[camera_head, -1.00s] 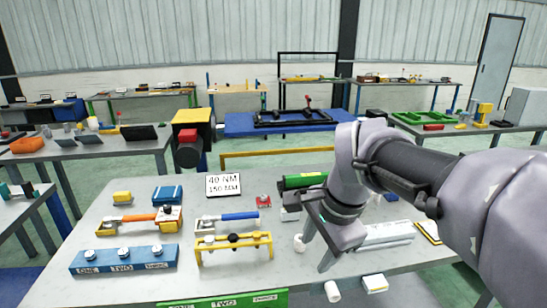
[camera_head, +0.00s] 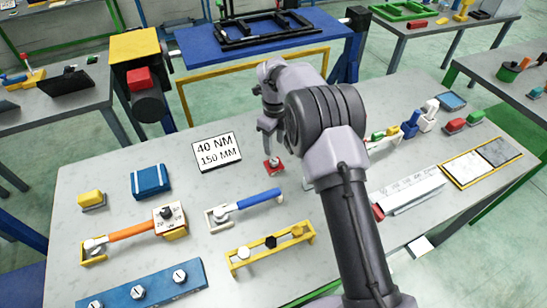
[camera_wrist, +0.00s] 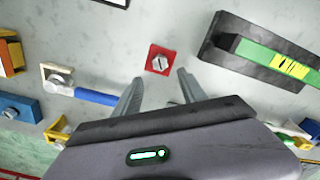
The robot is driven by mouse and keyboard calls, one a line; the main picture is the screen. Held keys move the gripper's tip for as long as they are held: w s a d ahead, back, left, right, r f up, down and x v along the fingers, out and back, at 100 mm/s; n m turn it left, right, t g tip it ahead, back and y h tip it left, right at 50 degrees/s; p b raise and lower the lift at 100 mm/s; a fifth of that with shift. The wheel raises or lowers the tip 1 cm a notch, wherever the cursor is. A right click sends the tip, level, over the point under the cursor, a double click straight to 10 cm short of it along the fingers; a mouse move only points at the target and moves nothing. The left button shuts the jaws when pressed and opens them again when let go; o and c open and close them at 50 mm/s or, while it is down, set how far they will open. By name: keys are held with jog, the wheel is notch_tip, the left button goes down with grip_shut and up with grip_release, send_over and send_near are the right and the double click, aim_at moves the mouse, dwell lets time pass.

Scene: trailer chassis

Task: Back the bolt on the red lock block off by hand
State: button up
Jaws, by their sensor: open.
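The red lock block (camera_head: 273,170) sits on the grey workbench, right of the 40 NM sign. In the wrist view the red lock block (camera_wrist: 153,67) appears as a square, with a silver slotted bolt (camera_wrist: 160,63) on its top. My gripper (camera_head: 267,128) is above and just behind the block in the head view. In the wrist view my gripper (camera_wrist: 160,78) has its two fingers apart, with nothing between them. The block lies just beyond the fingertips, between their lines. The exact height of the fingertips over the bolt cannot be told.
A white sign (camera_head: 218,151) stands left of the block. A blue-handled wrench (camera_head: 244,207) lies in front on a small holder. Bare bench surrounds the block.

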aim_at(274, 161)
notch_tip(274, 161, down, 8)
jog(key=shift+f+b, duration=0.1)
jog(key=shift+b, duration=0.45)
grip_shut()
